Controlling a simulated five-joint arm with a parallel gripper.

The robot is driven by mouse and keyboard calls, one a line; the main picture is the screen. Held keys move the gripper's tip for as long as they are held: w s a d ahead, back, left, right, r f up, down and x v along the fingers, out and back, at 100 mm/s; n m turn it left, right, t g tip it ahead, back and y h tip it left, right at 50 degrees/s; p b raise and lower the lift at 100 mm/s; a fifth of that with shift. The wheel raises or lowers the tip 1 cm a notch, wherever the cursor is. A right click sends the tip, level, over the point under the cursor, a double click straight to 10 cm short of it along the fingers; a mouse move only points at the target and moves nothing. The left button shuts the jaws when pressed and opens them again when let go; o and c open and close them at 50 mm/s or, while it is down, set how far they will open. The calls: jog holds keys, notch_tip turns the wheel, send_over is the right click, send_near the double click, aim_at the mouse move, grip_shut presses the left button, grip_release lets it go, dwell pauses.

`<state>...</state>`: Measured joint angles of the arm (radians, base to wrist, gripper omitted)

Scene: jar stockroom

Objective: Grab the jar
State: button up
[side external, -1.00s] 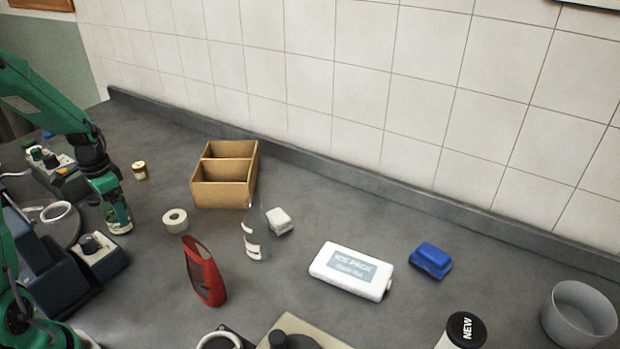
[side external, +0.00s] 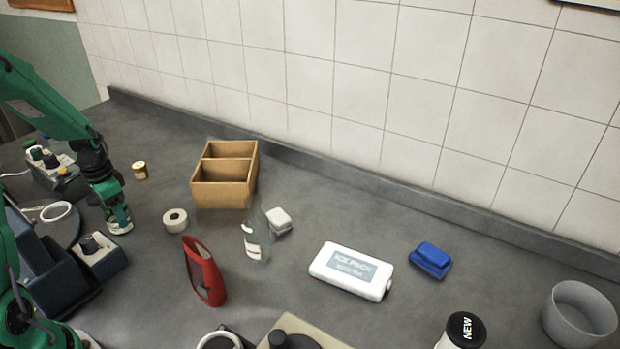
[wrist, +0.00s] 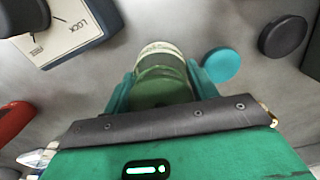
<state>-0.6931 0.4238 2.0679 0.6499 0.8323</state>
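The jar (wrist: 160,82) is greenish glass with a pale band near its far end. In the wrist view it sits between the two teal fingers of my gripper (wrist: 160,88), which appear to press on both its sides. In the side view my gripper (side external: 117,212) is low over the counter at the left, its fingers covering much of the jar. The jar's lower part shows just below the fingers, at or close to the counter; I cannot tell if it is lifted.
A blue box with a dial (side external: 98,255) stands close beside my gripper. A small gold-topped jar (side external: 140,170), a tape roll (side external: 175,220), a cardboard box (side external: 222,195), a red holder (side external: 205,273) and a clear bottle (side external: 255,240) stand nearby.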

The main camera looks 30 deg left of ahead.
jog(key=shift+r, duration=0.1)
jog(key=shift+r, duration=0.8)
notch_tip(320, 180, up, 2)
jog(key=shift+r, duration=0.2)
jog(key=w+d+r, duration=0.1)
jog(key=d+r, duration=0.5)
jog(key=d, duration=0.5)
jog(key=shift+w+d+r, duration=0.3)
jog(key=shift+w+r, duration=0.1)
jog(key=shift+d, duration=0.1)
